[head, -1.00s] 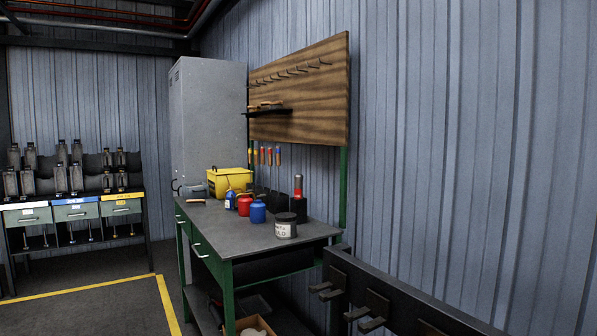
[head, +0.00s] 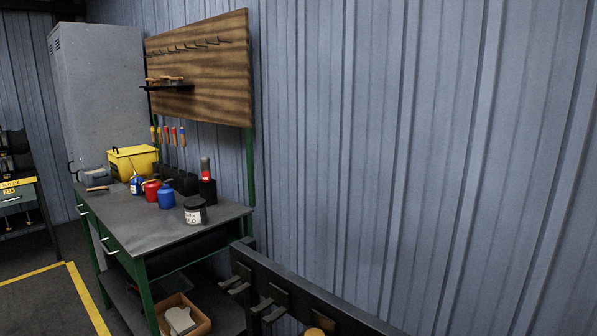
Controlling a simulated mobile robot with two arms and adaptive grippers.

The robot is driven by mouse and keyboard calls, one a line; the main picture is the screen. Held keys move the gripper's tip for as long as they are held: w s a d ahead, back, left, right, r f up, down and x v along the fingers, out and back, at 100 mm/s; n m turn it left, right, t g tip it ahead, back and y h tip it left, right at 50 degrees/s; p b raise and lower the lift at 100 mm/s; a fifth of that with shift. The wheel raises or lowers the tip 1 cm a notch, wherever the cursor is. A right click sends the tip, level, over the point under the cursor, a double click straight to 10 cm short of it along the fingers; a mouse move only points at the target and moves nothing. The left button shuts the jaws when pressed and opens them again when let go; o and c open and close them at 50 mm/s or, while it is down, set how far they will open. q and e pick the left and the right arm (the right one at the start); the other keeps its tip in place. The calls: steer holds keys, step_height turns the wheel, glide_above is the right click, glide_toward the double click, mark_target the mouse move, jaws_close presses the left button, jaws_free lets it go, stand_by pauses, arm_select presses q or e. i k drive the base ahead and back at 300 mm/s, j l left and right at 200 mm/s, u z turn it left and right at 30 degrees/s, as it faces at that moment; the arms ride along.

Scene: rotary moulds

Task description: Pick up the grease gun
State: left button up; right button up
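I cannot single out a grease gun with certainty. On the green-framed workbench (head: 150,222), an upright item with a red band and a dark top (head: 205,168) stands in a black holder (head: 208,191) near the wall; I cannot tell whether it is the grease gun. In front of it are a white jar with a dark lid (head: 195,212), a blue can (head: 166,197), a red can (head: 151,190) and a small blue oil can (head: 136,185). Neither of my grippers is in view.
A yellow box (head: 134,160) and a grey container (head: 93,175) stand at the bench's far end. A wooden pegboard (head: 200,75) hangs above. A cardboard box (head: 182,318) sits on the lower shelf. A dark rack with pegs (head: 300,290) stands in the right foreground. Floor left of the bench is clear.

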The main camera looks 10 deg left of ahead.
mark_target(204, 160)
steer(key=j+z, duration=0.7)
steer(key=k+j+z, duration=0.1)
steer(key=j+z, duration=0.25)
steer(key=j, duration=0.15)
steer(key=k+j+z, duration=0.15)
steer(key=j+z, duration=0.15)
steer(key=k+j+z, duration=0.15)
steer(key=j+z, duration=0.2)
steer(key=k+j+z, duration=0.2)
steer(key=j+z, duration=0.15)
